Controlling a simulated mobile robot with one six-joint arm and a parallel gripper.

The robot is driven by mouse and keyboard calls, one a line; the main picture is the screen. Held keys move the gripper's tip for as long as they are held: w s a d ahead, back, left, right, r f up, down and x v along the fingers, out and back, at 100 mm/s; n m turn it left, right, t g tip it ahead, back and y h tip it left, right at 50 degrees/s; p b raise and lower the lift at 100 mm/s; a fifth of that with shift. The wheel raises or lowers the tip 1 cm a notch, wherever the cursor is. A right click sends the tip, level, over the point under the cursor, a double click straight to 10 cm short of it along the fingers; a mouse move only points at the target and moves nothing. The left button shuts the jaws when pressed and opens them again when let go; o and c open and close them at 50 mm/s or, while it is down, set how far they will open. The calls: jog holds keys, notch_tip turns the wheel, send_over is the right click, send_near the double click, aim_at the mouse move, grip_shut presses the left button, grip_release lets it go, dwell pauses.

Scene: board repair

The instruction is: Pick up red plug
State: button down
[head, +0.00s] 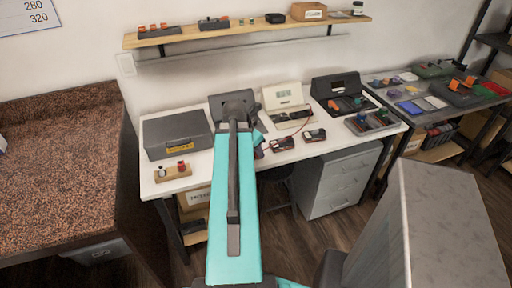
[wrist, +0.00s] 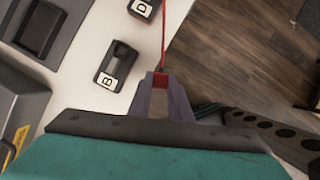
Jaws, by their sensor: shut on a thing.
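The red plug (wrist: 161,80) is between the fingertips of my gripper (wrist: 161,87) in the wrist view. My gripper is shut on it. A thin red lead runs from the plug toward the top of the wrist view. The plug is held beside a dark block marked B (wrist: 116,65), apart from it, near the white table's edge. A second dark block marked D (wrist: 144,8) lies farther up the view. In the head view, my arm hides part of the table, and the plug is too small to make out.
The white table (head: 205,178) also holds a grey case (head: 177,131), a small wooden holder with red pieces (head: 173,173), a cream meter (head: 283,95) and a black unit (head: 336,87). A grey cabinet (head: 340,183) stands underneath. A pale block (head: 440,225) stands at front right.

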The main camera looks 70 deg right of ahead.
jog(key=shift+s+a+f+b, duration=0.15)
jog(key=shift+s+a+b, duration=0.15)
jog(key=shift+b, duration=0.95)
jog(key=b, duration=0.3)
jog(key=shift+a, duration=0.2)
jog(key=s+a+b, duration=0.1)
jog(key=b, duration=0.7)
jog(key=shift+a, duration=0.2)
jog(key=a+b, duration=0.1)
jog(key=b, duration=0.1)
jog(key=s+a+r+b, duration=0.1)
jog(key=b, duration=0.1)
jog(key=shift+s+a, duration=0.2)
jog(key=shift+a, duration=0.2)
jog(key=shift+r+p, duration=0.5)
jog(key=shift+r, duration=0.05)
jog(key=shift+w, duration=0.1)
